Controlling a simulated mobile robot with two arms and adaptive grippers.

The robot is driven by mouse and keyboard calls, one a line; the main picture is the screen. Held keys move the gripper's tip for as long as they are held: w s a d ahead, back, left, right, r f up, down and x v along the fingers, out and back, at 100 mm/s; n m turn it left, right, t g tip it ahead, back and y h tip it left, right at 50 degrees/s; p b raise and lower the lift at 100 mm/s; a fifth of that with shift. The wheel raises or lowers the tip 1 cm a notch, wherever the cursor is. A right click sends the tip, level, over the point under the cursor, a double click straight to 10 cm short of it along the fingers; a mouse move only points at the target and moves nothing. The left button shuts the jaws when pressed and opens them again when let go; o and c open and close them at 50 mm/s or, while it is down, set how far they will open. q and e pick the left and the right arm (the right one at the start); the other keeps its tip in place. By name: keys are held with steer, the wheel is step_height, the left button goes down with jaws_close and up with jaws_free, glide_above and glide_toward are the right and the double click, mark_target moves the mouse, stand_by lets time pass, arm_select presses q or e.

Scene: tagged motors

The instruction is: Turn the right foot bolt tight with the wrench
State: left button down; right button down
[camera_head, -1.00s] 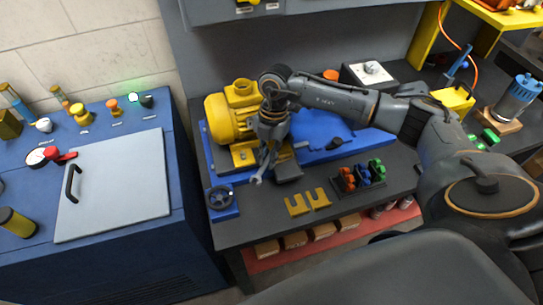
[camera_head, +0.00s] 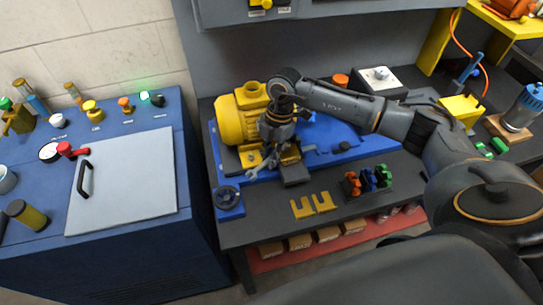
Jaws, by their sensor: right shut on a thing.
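The yellow motor (camera_head: 232,122) sits on a blue base (camera_head: 216,150) on the dark workbench. My right gripper (camera_head: 274,150) is beside the motor's right front side, pointing down and shut on the grey wrench (camera_head: 259,167). The wrench slants down to the left, with its open jaw end in front of the motor's foot. The right foot bolt is not clear, as the gripper and wrench cover that area. I cannot tell whether the wrench touches a bolt. My left gripper is not in view.
A black handwheel (camera_head: 227,197) stands at the bench's front left. Yellow slotted shims (camera_head: 314,205) and a rack of orange, blue and green pieces (camera_head: 368,182) lie in front. A blue cabinet with a grey lid (camera_head: 130,185) stands at left.

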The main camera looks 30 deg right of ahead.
steer(key=shift+w+a+r+m+p, duration=0.1)
steer(key=shift+w+m+p, duration=0.25)
steer(key=shift+w+m, duration=0.45)
steer(key=shift+s, duration=0.2)
steer(key=shift+s, duration=0.1)
steer(key=shift+s, duration=0.15)
steer(key=shift+f, duration=0.2)
steer(key=shift+r+p, duration=0.4)
steer(key=shift+r, duration=0.35)
steer(key=shift+r+p, duration=0.1)
steer(key=shift+p, duration=0.2)
